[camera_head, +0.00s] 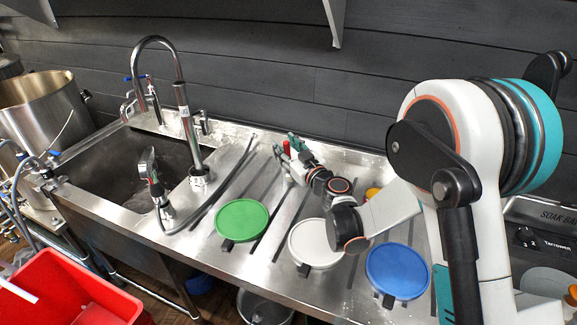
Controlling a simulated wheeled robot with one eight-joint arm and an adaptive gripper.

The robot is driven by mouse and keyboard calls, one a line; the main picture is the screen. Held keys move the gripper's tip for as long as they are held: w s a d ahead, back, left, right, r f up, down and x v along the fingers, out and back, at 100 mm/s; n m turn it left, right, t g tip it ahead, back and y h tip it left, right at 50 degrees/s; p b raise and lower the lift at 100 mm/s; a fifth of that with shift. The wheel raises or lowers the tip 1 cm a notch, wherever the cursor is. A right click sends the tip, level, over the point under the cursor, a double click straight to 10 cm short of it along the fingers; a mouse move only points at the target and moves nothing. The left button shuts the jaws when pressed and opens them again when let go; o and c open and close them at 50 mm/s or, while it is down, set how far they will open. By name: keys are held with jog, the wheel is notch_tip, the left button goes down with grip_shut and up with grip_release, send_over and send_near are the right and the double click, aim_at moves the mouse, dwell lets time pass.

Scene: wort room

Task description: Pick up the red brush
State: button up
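My gripper (290,158) is small in view, over the back part of the steel drainboard, at the end of my arm. A small green piece also shows by the gripper. I cannot tell whether the fingers touch the red thing or are closed on it.
A sink with a tall faucet (181,95) is at left, with a hand sprayer (153,180) at its edge. Green (242,221), white (315,243) and blue (398,271) round lids lie along the drainboard front. A red bin (65,290) stands lower left. A dark wall closes the back.

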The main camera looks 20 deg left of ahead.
grip_shut()
jog(key=shift+r, duration=0.1)
